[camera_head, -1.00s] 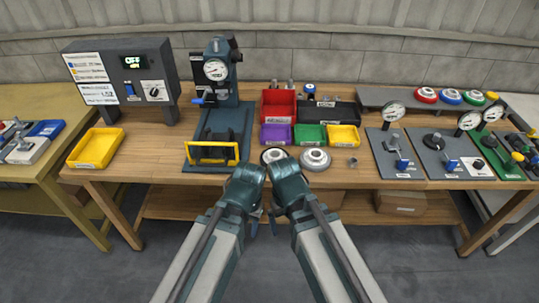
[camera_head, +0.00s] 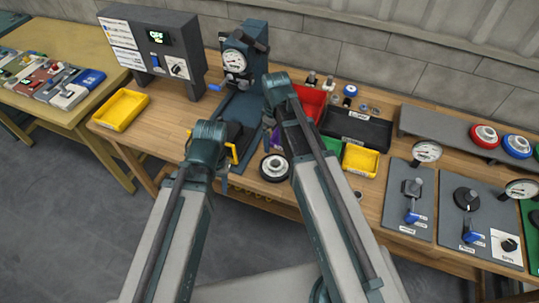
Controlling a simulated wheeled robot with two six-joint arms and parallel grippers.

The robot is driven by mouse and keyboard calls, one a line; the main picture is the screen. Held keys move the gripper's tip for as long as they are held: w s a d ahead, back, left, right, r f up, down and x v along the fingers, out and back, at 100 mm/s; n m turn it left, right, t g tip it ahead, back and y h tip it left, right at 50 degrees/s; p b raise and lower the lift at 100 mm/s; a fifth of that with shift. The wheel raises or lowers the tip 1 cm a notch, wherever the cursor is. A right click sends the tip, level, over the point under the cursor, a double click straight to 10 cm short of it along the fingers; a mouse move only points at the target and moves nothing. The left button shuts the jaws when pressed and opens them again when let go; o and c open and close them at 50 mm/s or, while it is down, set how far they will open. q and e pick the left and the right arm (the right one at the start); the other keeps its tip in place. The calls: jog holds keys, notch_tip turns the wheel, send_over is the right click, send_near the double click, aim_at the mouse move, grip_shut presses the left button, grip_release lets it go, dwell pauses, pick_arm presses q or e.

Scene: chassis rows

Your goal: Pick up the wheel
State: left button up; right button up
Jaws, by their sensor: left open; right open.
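A grey and dark round wheel (camera_head: 275,167) lies near the front edge of the wooden bench, just left of my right forearm. My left gripper (camera_head: 207,136) is over the bench's front edge, left of the wheel and apart from it. My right gripper (camera_head: 279,92) is further back, beyond the wheel, in front of the press and red bin. Both are open, and I see nothing held; their fingertips are largely hidden by my wrists. A red wheel (camera_head: 485,137) and a blue wheel (camera_head: 516,146) sit on the raised shelf at the right.
A press with a dial (camera_head: 234,62) stands behind my grippers. A control box (camera_head: 155,50) and yellow tray (camera_head: 120,109) are at the left. A red bin (camera_head: 312,101), black bin (camera_head: 358,130) and yellow bin (camera_head: 360,160) are right of my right gripper. Gauge plates (camera_head: 408,200) lie further right.

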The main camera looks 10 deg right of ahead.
jog(key=w, duration=0.1)
jog(key=b, duration=0.9)
send_over(275, 161)
jog(key=s, duration=0.1)
notch_tip(275, 161, down, 8)
jog(key=f, duration=0.1)
jog(key=shift+s+a+r, duration=0.15)
jog(key=shift+a+r, duration=0.15)
jog(key=shift+f, duration=0.1)
jog(key=f+b, duration=0.5)
jog(key=shift+s, duration=0.25)
grip_shut()
